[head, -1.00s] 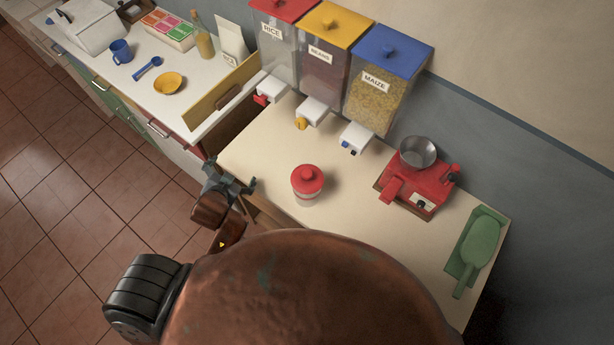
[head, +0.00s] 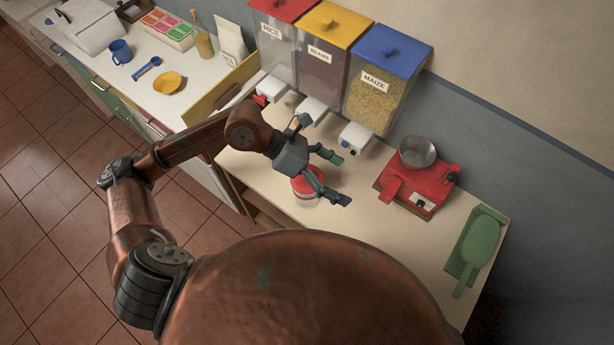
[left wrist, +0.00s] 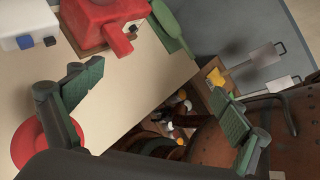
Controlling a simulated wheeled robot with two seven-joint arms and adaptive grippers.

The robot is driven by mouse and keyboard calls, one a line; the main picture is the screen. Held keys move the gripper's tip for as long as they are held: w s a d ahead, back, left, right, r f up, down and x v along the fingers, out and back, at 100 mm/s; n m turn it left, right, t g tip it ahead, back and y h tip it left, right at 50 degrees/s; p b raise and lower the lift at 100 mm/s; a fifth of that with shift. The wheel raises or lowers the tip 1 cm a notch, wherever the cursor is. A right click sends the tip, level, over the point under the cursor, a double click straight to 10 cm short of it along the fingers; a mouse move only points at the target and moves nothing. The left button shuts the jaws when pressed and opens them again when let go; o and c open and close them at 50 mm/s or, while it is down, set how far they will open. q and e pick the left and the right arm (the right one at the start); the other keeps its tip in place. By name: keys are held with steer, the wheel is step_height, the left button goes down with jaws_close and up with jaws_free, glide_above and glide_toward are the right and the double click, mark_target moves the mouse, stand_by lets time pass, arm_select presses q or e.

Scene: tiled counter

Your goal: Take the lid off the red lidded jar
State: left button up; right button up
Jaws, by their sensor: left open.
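The red lidded jar (head: 303,188) stands upright on the cream counter, partly hidden by my left gripper in the head view. Its round red lid (left wrist: 42,140) shows at the lower left of the left wrist view, beside and partly behind one finger. My left gripper (head: 340,176) is open, with its fingers spread above and around the jar's far right side. Nothing is between its fingertips. In the left wrist view the gripper (left wrist: 160,95) also shows wide open over bare counter and the counter's edge.
Dispensers for rice, beans and maize (head: 375,90) stand along the wall behind the jar. A red scale (head: 420,188) with a metal bowl is to the right, then a green scoop (head: 476,245) in a tray. Bare counter (head: 375,235) lies between jar and scoop.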

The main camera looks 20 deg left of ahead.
arm_select(q)
steer(key=w+a+f+y, duration=0.1)
steer(key=a+f+y, duration=0.1)
steer(key=a, duration=0.2)
steer(key=w+a+f+y, duration=0.2)
steer(key=a, duration=0.2)
steer(key=w+a+f+m+t+y, duration=0.1)
steer(key=a+f+y, duration=0.1)
steer(key=a+y, duration=0.1)
steer(key=shift+w+a+f, duration=0.1)
steer(key=shift+w+a, duration=0.15)
steer(key=shift+a, duration=0.4)
steer(key=shift+w+a+f+y, duration=0.1)
steer(key=shift+a+f+y, duration=0.1)
steer(key=shift+f+y, duration=0.1)
steer(key=x, duration=0.7)
steer(key=shift+d+f, duration=0.1)
steer(key=shift+c, duration=0.6)
steer(key=c, duration=1.2)
